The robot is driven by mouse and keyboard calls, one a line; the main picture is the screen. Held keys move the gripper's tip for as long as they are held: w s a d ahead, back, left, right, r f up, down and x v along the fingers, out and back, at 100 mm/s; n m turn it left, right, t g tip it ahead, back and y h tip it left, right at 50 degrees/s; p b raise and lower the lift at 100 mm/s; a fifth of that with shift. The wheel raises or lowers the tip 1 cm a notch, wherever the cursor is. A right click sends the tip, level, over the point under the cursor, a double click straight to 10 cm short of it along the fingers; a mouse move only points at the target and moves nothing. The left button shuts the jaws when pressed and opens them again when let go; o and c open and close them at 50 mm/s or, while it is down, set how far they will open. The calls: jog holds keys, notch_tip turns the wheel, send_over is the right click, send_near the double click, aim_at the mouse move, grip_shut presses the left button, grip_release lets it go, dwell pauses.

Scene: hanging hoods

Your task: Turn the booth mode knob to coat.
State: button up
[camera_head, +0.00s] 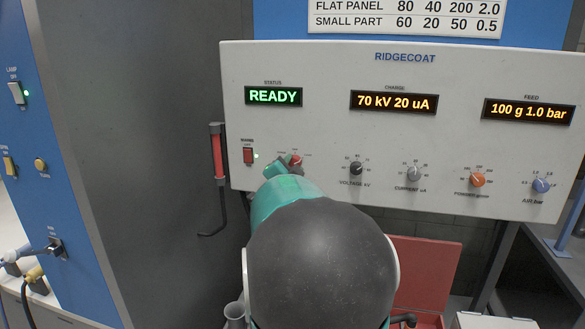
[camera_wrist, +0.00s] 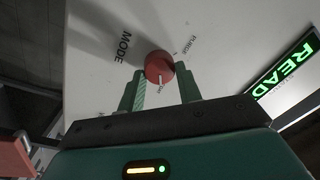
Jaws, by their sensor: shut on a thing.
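The booth mode knob (camera_wrist: 159,66) is round and red, on the pale panel beside the word MODE in the wrist view. It also shows small and partly hidden in the head view (camera_head: 296,159). My gripper (camera_wrist: 163,82) is shut on the knob, one finger on each side. In the head view my gripper (camera_head: 287,164) reaches the panel at the knob. The knob's white pointer line aims down the wrist picture, toward a small label mostly hidden by the fingers. A PURGE label is at the knob's upper right in that view. The coat label is not clearly readable.
The voltage knob (camera_head: 356,168) and other knobs line up to the right. The status display (camera_head: 273,96) reads READY. A red-handled tool (camera_head: 217,155) hangs at the panel's left edge.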

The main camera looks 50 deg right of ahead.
jog(key=o, duration=1)
jog(key=shift+a, duration=0.1)
jog(key=v, duration=1.3)
jog(key=shift+s+a+f, duration=0.1)
jog(key=shift+s+a, duration=0.05)
jog(key=shift+a, duration=0.15)
jog(key=w+a+f+n+t+y, duration=0.25)
jog(key=a+n+y, duration=0.45)
jog(key=a, duration=0.6)
jog(key=w+a+f+n+t+y, duration=0.2)
jog(key=w+a+n+y, duration=0.2)
jog(key=a+n+y, duration=0.65)
jog(key=s+a+f+n+g, duration=0.1)
jog(key=s+a+f+g, duration=0.1)
jog(key=s+a, duration=0.2)
jog(key=s+a+f+n+g, duration=0.2)
jog(key=s+a, duration=0.2)
jog(key=s, duration=0.1)
jog(key=s+a+f+n+g, duration=0.2)
jog(key=s+a, duration=0.2)
jog(key=s, duration=0.1)
jog(key=shift+s+a+f+n+g+h, duration=0.15)
jog(key=shift+f+n+g+h, duration=0.1)
jog(key=shift+f+g+h, duration=0.15)
